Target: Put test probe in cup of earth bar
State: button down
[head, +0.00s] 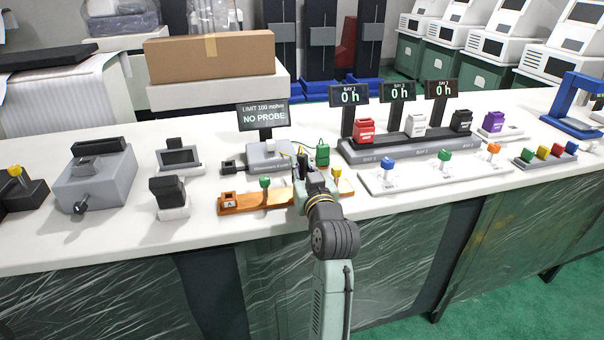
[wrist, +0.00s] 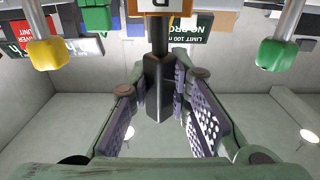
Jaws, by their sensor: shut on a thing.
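The orange-brown earth bar (head: 258,200) lies along the counter's front, with a block marked A at its left end. A green knob (head: 265,182) and a yellow knob (head: 337,172) stand on it. My gripper (head: 301,168) is between these knobs. The wrist view is upside down. There my gripper (wrist: 165,98) is shut on the black test probe (wrist: 155,85), held roughly upright. Its thin dark shaft meets or overlaps an orange lettered block (wrist: 187,5). I cannot tell whether the tip is inside a cup. My arm hides part of the bar.
A meter screen (head: 263,117) reading NO PROBE stands behind the bar. The green knob (wrist: 280,54) and yellow knob (wrist: 48,54) flank my gripper in the wrist view. A white panel (head: 420,177) with coloured knobs lies right. A grey machine (head: 97,178) stands left.

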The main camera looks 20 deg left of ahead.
notch_tip(320, 180, down, 2)
jog(key=shift+b, duration=0.3)
jog(key=shift+w+a, duration=0.15)
jog(key=shift+r, duration=0.2)
jog(key=shift+f, duration=0.15)
jog(key=c, duration=1.9)
grip_release()
jog(key=shift+f, duration=0.1)
jog(key=shift+c, duration=0.2)
jog(key=o, duration=0.5)
jog(key=shift+c, duration=0.2)
